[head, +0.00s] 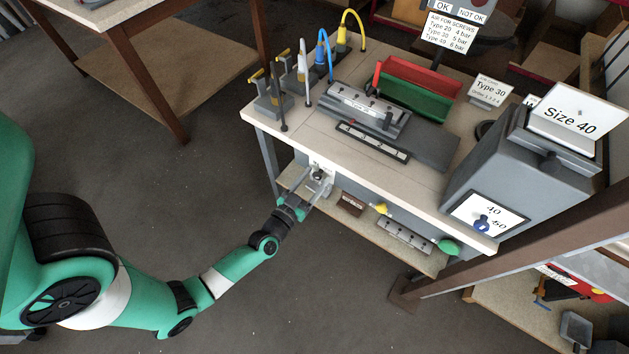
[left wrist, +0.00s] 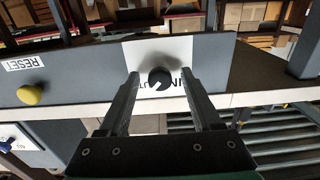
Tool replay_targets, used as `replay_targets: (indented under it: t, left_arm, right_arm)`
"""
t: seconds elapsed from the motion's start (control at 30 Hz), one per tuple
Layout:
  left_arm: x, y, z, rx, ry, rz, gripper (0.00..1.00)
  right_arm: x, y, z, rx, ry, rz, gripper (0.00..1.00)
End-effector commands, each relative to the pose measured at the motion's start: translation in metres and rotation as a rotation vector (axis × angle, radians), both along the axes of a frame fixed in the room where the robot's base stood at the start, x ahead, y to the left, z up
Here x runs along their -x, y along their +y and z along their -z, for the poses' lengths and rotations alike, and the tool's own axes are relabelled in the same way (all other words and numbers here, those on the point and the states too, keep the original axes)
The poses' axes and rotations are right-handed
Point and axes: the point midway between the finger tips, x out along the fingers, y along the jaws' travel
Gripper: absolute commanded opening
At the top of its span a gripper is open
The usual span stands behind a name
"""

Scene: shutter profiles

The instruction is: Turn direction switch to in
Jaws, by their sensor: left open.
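The direction switch (left wrist: 159,78) is a round black knob with a small white mark, on a white label plate (left wrist: 135,52) on the grey front panel. The letters "IN" show right of the knob in the left wrist view; other lettering is partly hidden. In the head view the switch plate (head: 319,169) is at the bench front's left end, mostly covered by my gripper. My left gripper (head: 318,184) is open. In the left wrist view its fingers (left wrist: 160,77) stand on either side of the knob, with visible gaps. My right gripper is not in view.
A yellow button (left wrist: 30,94) labelled RESET is on the same panel; it also shows in the head view (head: 381,208). A green button (head: 447,246) and a dial box (head: 487,217) are further right. The bench top edge (head: 350,187) overhangs the panel. Floor left of the bench is clear.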

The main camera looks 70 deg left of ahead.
Motion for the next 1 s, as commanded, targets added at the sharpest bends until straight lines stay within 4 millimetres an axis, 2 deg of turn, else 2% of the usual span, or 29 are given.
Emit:
replay_targets:
  t: [0.27,0.63,1.0]
  left_arm:
    - [-0.0027,0.0017,-0.0004,0.001,0.001,0.000,0.66]
    - [-0.0024,0.0014,-0.0003,0.000,0.000,0.000,0.01]
    - [-0.0024,0.0014,-0.0003,0.017,-0.012,0.000,0.00]
  right_arm:
    - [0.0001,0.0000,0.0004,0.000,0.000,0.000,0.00]
    - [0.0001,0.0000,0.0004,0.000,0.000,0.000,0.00]
    - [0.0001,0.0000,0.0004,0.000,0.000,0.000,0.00]
